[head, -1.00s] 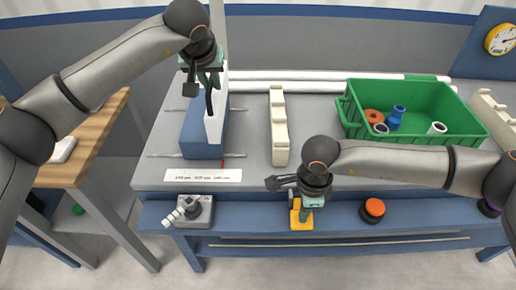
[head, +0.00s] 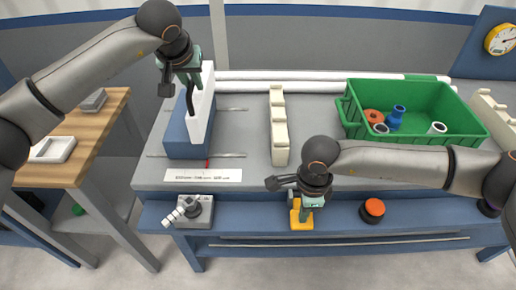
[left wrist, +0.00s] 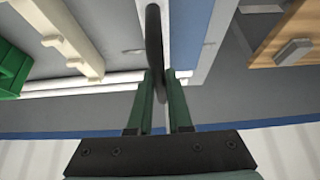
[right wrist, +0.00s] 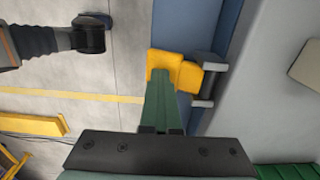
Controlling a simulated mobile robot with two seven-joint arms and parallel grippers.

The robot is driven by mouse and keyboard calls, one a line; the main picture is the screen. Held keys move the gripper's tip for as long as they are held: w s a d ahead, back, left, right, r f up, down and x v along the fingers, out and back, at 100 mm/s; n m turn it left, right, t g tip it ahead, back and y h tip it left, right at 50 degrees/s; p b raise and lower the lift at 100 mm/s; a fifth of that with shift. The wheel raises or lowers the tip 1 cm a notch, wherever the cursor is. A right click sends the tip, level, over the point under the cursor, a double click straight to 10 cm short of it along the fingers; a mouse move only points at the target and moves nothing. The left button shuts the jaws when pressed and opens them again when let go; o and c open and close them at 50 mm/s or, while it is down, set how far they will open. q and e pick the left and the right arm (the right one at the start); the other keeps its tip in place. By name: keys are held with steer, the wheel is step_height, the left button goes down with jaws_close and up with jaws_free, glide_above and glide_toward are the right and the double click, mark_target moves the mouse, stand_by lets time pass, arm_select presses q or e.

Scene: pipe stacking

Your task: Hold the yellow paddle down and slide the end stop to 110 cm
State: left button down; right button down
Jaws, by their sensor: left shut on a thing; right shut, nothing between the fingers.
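The end stop is a blue block (head: 183,142) with a tall white face (head: 200,110), standing at the left of the grey bench. My left gripper (head: 188,88) is shut on its dark curved handle (left wrist: 154,45). A small red pointer (head: 207,163) at its front lies above the white scale label (head: 203,175), near its middle-right; the printed numbers are too small to read surely. The yellow paddle (head: 301,218) is on the bench's front ledge. My right gripper (head: 306,203) is shut and empty, its fingertips pressed against the paddle (right wrist: 178,70) from above.
White pipes (head: 300,82) lie along the back. A cream notched rack (head: 278,130) stands right of the end stop. A green crate (head: 465,125) holds several fittings. A wooden table (head: 95,135) stands left.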

steer(key=shift+s+d+f, duration=0.1)
steer(key=shift+d+f, duration=0.05)
steer(key=shift+f, duration=0.15)
arm_select(q)
steer(key=shift+a, duration=2.75)
arm_select(e)
steer(key=shift+r, duration=2.25)
arm_select(q)
steer(key=c, duration=1)
jaws_free()
steer(key=shift+w+f, duration=0.1)
steer(key=shift+f, duration=0.05)
steer(key=shift+c, duration=0.2)
steer(key=o, duration=0.5)
steer(key=shift+r, duration=0.2)
steer(key=v, duration=0.7)
steer(key=shift+f, duration=0.1)
